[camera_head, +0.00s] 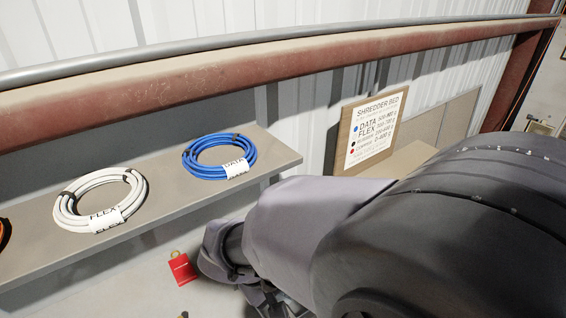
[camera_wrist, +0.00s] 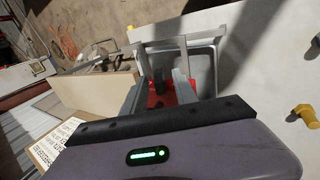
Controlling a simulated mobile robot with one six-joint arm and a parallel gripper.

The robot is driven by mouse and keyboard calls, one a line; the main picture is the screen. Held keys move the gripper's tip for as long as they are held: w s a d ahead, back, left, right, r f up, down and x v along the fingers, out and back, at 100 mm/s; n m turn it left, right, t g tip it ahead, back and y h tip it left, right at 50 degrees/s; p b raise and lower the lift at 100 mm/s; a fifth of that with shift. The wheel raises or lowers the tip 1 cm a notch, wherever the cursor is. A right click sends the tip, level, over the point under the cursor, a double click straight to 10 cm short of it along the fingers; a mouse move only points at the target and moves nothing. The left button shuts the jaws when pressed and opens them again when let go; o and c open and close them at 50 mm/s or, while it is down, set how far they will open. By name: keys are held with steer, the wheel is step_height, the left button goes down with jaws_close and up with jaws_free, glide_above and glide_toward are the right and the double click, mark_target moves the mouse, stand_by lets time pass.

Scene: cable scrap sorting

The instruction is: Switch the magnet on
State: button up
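My gripper (camera_wrist: 160,88) shows in the wrist view with its two grey fingers spread apart. A red thing (camera_wrist: 158,100) shows between and just beyond the fingers, partly hidden by them. I cannot tell whether they touch it. A grey metal frame or tray (camera_wrist: 205,60) lies right around and behind it. I cannot make out which part is the magnet or its switch. In the head view my dark arm covers the lower right and hides most of the gripper. A small red block (camera_head: 183,269) with a yellowish top stands left of it.
A grey shelf (camera_head: 150,215) holds a white cable coil (camera_head: 75,219) and a blue cable coil (camera_head: 186,162). A SHREDDER BED sign (camera_head: 376,130) stands behind my arm. A rusty beam (camera_head: 250,70) crosses above. A yellow knob (camera_wrist: 305,114) is at the wrist view's right.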

steer(key=shift+w+d+f, duration=0.2)
steer(key=shift+d+f, duration=0.1)
steer(key=shift+f, duration=0.35)
jaws_close()
steer(key=shift+a+f+t+h+b, duration=0.25)
steer(key=shift+f+h+b, duration=0.25)
steer(key=shift+b, duration=0.65)
steer(key=shift+s+t+h+b, duration=0.15)
steer(key=shift+t+h+b, duration=0.25)
steer(key=shift+b, duration=0.2)
steer(key=shift+a+r, duration=0.1)
steer(key=shift+r, duration=0.05)
steer(key=shift+r+h, duration=0.15)
steer(key=shift+h, duration=0.15)
jaws_free()
